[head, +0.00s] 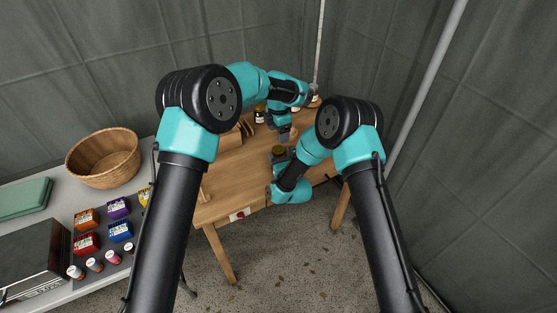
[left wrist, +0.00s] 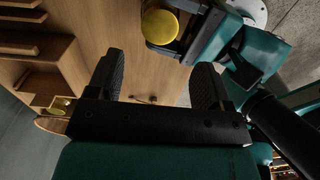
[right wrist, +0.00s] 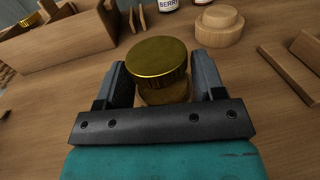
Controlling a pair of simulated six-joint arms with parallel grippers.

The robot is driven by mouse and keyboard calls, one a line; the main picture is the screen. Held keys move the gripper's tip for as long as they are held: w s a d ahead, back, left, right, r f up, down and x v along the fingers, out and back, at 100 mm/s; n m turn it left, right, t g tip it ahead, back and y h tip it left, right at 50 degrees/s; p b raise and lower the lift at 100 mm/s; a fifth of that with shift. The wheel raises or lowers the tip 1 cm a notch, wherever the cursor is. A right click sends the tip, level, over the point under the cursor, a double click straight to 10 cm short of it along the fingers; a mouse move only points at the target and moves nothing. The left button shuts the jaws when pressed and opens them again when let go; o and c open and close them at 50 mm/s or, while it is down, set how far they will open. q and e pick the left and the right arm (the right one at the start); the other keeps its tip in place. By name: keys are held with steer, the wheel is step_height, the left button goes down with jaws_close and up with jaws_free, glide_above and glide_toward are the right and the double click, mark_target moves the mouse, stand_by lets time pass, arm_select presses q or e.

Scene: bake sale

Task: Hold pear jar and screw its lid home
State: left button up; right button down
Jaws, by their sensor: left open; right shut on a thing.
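A jar with a gold lid (right wrist: 157,60) stands between the fingers of my right gripper (right wrist: 163,88) in the right wrist view. The gripper is shut on its amber body. The lid sits on top of the jar; I cannot tell how tightly. The jar's label is hidden, so I cannot read that it is pear. The lid also shows in the left wrist view (left wrist: 160,27) and in the head view (head: 279,150). My left gripper (left wrist: 158,75) is open and empty above the table, apart from the lid.
A jar labelled BERRY (right wrist: 168,5), a round stepped wooden block (right wrist: 219,28) and a wooden box (right wrist: 72,45) stand on the table. A wooden frame (right wrist: 290,68) lies at the right. A wicker basket (head: 104,160) stands on the side table. The wooden table's front is mostly clear.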

mark_target(279, 149)
stand_by(0.4)
arm_select(q)
steer(key=shift+f, duration=4)
steer(key=c, duration=0.9)
steer(key=shift+m, duration=1.5)
steer(key=o, duration=1)
steer(key=shift+c, duration=0.2)
